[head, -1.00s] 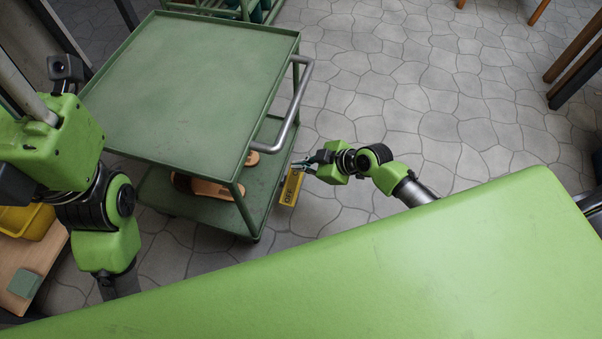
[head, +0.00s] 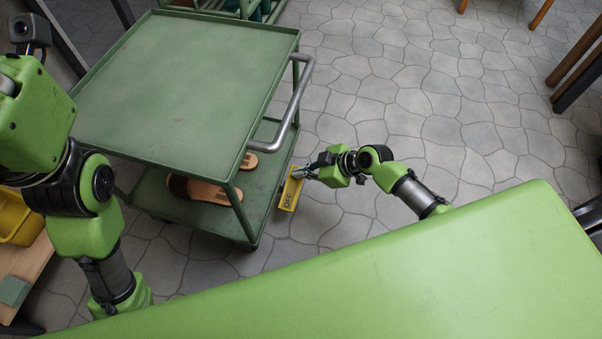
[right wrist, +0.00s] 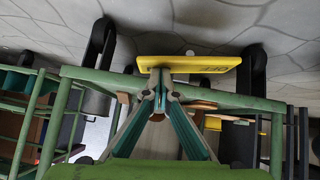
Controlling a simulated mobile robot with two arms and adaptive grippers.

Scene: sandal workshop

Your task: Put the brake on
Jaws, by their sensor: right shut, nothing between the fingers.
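The green cart (head: 190,85) stands at the left of the head view, with a grey handle (head: 297,98) on its right side. A yellow brake pedal (head: 289,193) marked OFF sticks out low beside the cart's lower shelf. It also shows in the right wrist view (right wrist: 190,65). My right gripper (head: 303,172) is shut and empty at the pedal's far end. In the right wrist view its fingertips (right wrist: 158,79) are right at the pedal's edge; I cannot tell whether they touch it.
Brown sandals (head: 207,190) lie on the cart's lower shelf (head: 170,207). A yellow bin (head: 17,217) is on a wooden surface at the far left. Wooden legs (head: 577,60) stand at the far right. The stone floor (head: 420,90) right of the cart is clear.

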